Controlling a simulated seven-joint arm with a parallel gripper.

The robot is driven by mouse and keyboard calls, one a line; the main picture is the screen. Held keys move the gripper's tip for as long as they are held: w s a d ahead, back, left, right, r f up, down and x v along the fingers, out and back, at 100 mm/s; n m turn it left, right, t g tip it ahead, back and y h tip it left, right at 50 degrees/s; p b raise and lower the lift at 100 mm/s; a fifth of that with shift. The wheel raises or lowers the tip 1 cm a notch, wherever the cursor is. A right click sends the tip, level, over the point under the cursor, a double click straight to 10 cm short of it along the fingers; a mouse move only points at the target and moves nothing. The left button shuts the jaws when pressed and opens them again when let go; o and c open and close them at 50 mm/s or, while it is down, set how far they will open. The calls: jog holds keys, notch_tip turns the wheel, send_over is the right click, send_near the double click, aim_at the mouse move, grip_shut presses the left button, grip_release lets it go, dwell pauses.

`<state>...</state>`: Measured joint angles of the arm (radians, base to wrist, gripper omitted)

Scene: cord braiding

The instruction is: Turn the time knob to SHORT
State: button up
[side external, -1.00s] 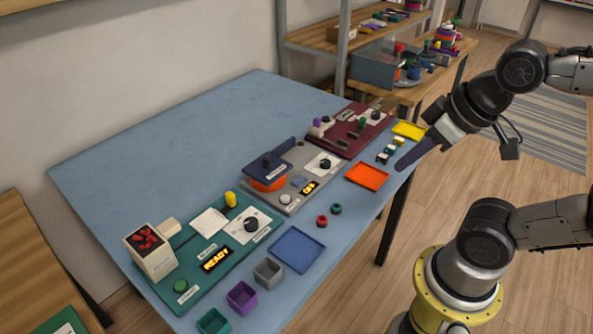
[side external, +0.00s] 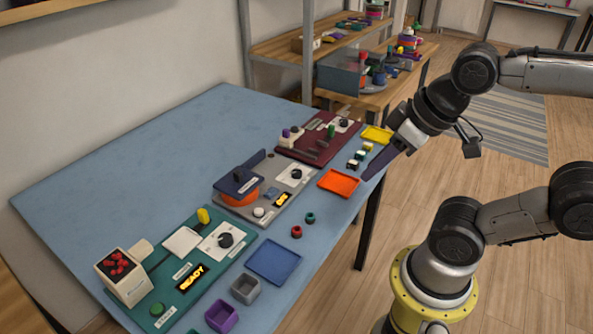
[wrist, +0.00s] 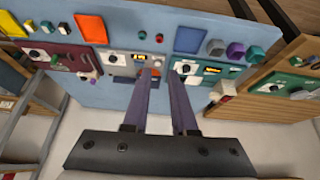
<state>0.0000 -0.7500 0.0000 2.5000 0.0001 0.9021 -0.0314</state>
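Three boards each carry a black knob on a white dial plate: the teal board's knob (side external: 225,240), the grey board's knob (side external: 296,174) and the maroon board's knob (side external: 342,121). Their dial markings are too small to read, so I cannot tell which is the time knob or where any pointer sits. The teal board (side external: 215,270) and the grey board (side external: 270,211) have lit displays; the teal one reads READY. My gripper (side external: 368,174) is off the table's right edge near the orange tray, away from all the knobs. In the wrist view its long purple fingers (wrist: 160,75) are apart and empty.
An orange tray (side external: 338,183), a yellow tray (side external: 376,135) and a blue tray (side external: 273,262) lie along the near edge. Small red and green rings, a grey bin (side external: 245,289) and a purple bin (side external: 222,316) are there too. The far-left blue tabletop (side external: 110,165) is clear.

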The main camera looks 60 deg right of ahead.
jog(key=shift+o, duration=1.1)
jog(key=shift+w+r+n, duration=0.1)
jog(key=shift+r+n, duration=0.25)
jog(key=shift+n, duration=0.05)
jog(key=o, duration=0.4)
jog(key=shift+n, duration=0.9)
jog(key=w+r, duration=0.1)
jog(key=r, duration=0.1)
jog(key=w+r, duration=0.1)
jog(key=w, duration=0.1)
jog(key=shift+w+d+r, duration=0.15)
jog(key=shift+r, duration=0.2)
jog(key=shift+o, duration=0.2)
jog(key=n+g, duration=0.1)
jog(key=g, duration=0.5)
send_over(297, 171)
notch_tip(297, 171, down, 15)
notch_tip(297, 171, down, 14)
jog(key=shift+r, duration=0.25)
grip_shut()
